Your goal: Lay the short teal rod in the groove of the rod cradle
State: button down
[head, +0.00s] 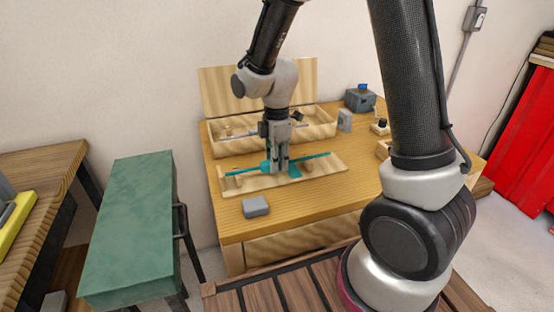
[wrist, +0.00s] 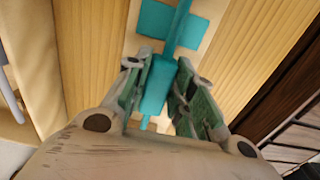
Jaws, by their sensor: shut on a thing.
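The short teal rod (head: 314,157) spans left to right over a long pale wooden board (head: 233,186), which looks like the rod cradle, on the table. My gripper (head: 279,168) points down and is shut around the middle of the rod. In the wrist view a thicker teal block-like part (wrist: 157,87) is between the fingertips, and the thin rod (wrist: 181,22) runs on along the pale strip. A flat teal patch (wrist: 154,20) shows beneath it. The groove is hidden, and I cannot tell whether the rod touches the cradle.
An open wooden box (head: 318,131) with a raised lid stands behind the board. A grey block (head: 256,207) lies at the table's front edge. A blue-grey device (head: 359,99) stands at the back right. A green cabinet (head: 130,225) is to the left.

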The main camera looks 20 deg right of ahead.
jog(key=c, duration=1.1)
grip_release()
notch_tip(320, 180, up, 12)
jog(key=s+d+r+m+t, duration=0.1)
jog(key=s+d+r+m, duration=0.2)
jog(key=s+d+m, duration=0.2)
jog(key=s+d+r+m+t, duration=0.2)
jog(key=s+d+r+m, duration=0.1)
jog(key=s+d+m, duration=0.2)
jog(key=s+d+r+m+t, duration=0.1)
jog(key=s+d+r+m, duration=0.2)
jog(key=s+d+m, duration=0.2)
jog(key=shift+s+r+m, duration=0.15)
jog(key=shift+s+m, duration=1.35)
jog(key=shift+s, duration=0.6)
